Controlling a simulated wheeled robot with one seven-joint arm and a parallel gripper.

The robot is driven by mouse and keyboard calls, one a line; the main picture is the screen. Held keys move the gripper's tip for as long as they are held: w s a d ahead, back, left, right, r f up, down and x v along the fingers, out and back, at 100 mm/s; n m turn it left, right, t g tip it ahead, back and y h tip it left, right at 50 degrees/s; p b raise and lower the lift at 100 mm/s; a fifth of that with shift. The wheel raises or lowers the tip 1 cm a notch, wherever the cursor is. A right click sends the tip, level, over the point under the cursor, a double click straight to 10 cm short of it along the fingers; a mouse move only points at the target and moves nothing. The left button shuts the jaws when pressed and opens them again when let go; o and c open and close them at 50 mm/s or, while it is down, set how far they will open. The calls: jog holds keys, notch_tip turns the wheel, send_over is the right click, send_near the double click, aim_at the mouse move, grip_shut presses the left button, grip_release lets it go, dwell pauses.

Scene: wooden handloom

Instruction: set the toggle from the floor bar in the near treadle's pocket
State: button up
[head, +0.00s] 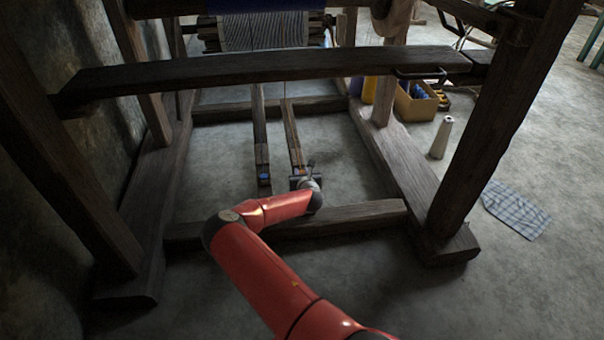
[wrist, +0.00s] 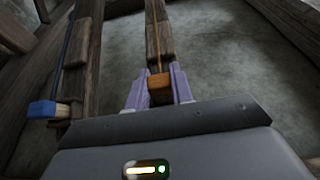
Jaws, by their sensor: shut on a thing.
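In the wrist view, my gripper (wrist: 157,84) is shut on a small orange-brown wooden toggle (wrist: 159,90), one pale purple finger on each side. A thin orange cord runs up from the toggle along the right-hand treadle (wrist: 158,38). The toggle is at this treadle's front end; whether it sits in a pocket or above it I cannot tell. In the head view, my gripper (head: 304,179) is at the front end of the same treadle (head: 292,135), just behind the floor bar (head: 350,217). The toggle is too small to make out there.
The left treadle (head: 260,130) runs alongside, with a blue block (wrist: 47,108) at its front end. A dark loom beam (head: 270,68) crosses above. A cardboard box (head: 415,103), a pale cone (head: 441,137) and a checked cloth (head: 515,209) are at right.

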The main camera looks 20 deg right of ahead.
jog(key=shift+f, duration=0.25)
jog(key=shift+f, duration=0.15)
jog(key=o, duration=1)
jog(key=p+v, duration=0.1)
jog(key=v, duration=0.6)
jog(key=shift+s+r, duration=0.2)
jog(key=shift+r, duration=0.05)
jog(key=shift+s+a+r+p, duration=0.1)
jog(key=shift+s+r+p, duration=0.05)
jog(key=shift+r+p, duration=0.2)
notch_tip(320, 180, up, 5)
jog(key=p, duration=0.3)
jog(key=shift+r, duration=0.1)
